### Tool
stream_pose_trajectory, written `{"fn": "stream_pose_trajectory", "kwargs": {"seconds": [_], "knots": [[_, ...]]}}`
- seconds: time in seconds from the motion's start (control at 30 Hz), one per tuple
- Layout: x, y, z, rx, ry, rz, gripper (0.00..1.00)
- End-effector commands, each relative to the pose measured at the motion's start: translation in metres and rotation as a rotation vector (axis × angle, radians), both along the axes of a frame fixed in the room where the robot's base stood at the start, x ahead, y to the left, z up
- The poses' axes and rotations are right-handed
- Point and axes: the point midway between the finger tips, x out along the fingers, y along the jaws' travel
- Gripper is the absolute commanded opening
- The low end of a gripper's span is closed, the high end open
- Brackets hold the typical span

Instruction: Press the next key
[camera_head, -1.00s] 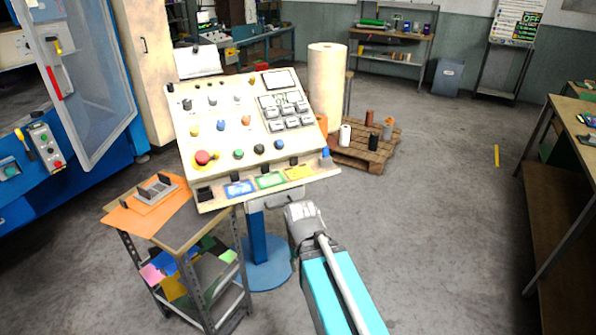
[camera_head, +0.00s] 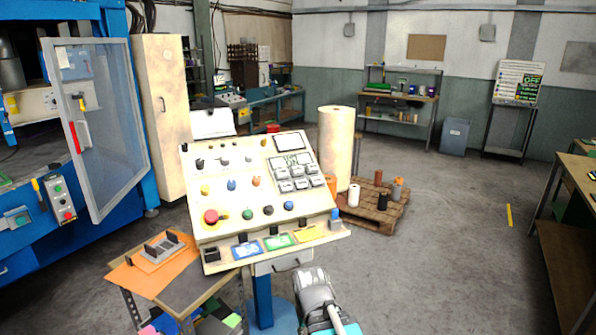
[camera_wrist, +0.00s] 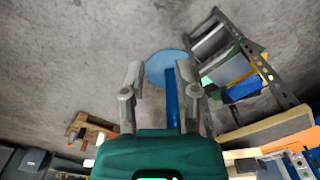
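The sloped beige control panel (camera_head: 215,170) stands on a blue post left of centre in the head view. The key labels are too small to read, so I cannot tell which is the next key. In the wrist view my gripper (camera_wrist: 163,78) has its two fingers spread apart with nothing between them. The blue post (camera_wrist: 172,100) and its round base (camera_wrist: 160,66) show beyond the fingers. My arm is in front of the panel, below its front ledge, apart from the keys.
The panel also carries a red mushroom button (camera_head: 211,216), coloured knobs and a front ledge with coloured cards (camera_head: 279,241). A small cart (camera_head: 195,282) with an orange sheet stands front left. A pallet (camera_head: 378,212) with a tall roll is behind right.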

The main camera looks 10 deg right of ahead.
Motion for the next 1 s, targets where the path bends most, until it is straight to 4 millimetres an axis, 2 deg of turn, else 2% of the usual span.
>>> {"fn": "stream_pose_trajectory", "kwargs": {"seconds": [0.03, 0.2, 1.0], "knots": [[0.0, 0.0, 0.0, 0.0, 0.0, 0.0, 0.31], [0.0, 0.0, 0.0, 0.0, 0.0, 0.0, 0.0], [0.0, 0.0, 0.0, 0.0, 0.0, 0.0, 0.0]]}}
